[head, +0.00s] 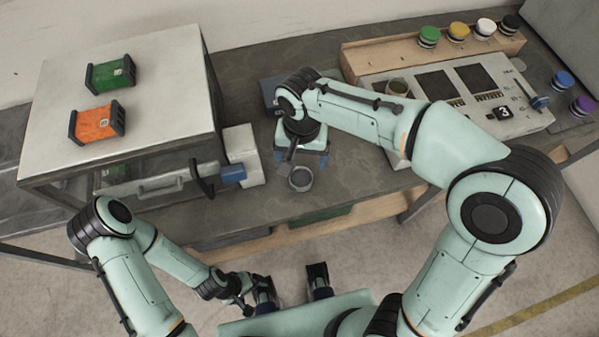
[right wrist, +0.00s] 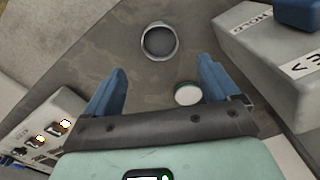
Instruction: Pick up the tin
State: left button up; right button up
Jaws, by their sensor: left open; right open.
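A small grey round tin (head: 301,178), dark inside and open at the top, stands upright on the dark worktop near its front edge. It also shows in the right wrist view (right wrist: 158,42), just beyond the fingertips and apart from them. My right gripper (head: 301,158) is open and empty, pointing down just behind the tin; its blue fingers (right wrist: 162,78) are spread. My left gripper (head: 292,286) is open and empty, low in front of the worktop, far from the tin.
A white disc with a green edge (right wrist: 187,93) lies on the worktop between my right fingers in the wrist view. Left stands a cabinet (head: 170,70) bearing green and orange boxes, beside white blocks (head: 240,145). Right is a control panel (head: 480,125). Worktop right of the tin is clear.

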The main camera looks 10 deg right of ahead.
send_over(301, 177)
jog(key=f, duration=0.4)
jog(key=shift+s+f+b, duration=0.3)
jog(key=shift+f, duration=0.1)
jog(key=shift+w+d+f+b, duration=0.1)
jog(key=shift+w+f+b, duration=0.1)
jog(key=shift+f, duration=1.3)
jog(key=shift+w+f+b, duration=0.15)
jog(key=shift+f, duration=1.35)
jog(key=c, duration=1.1)
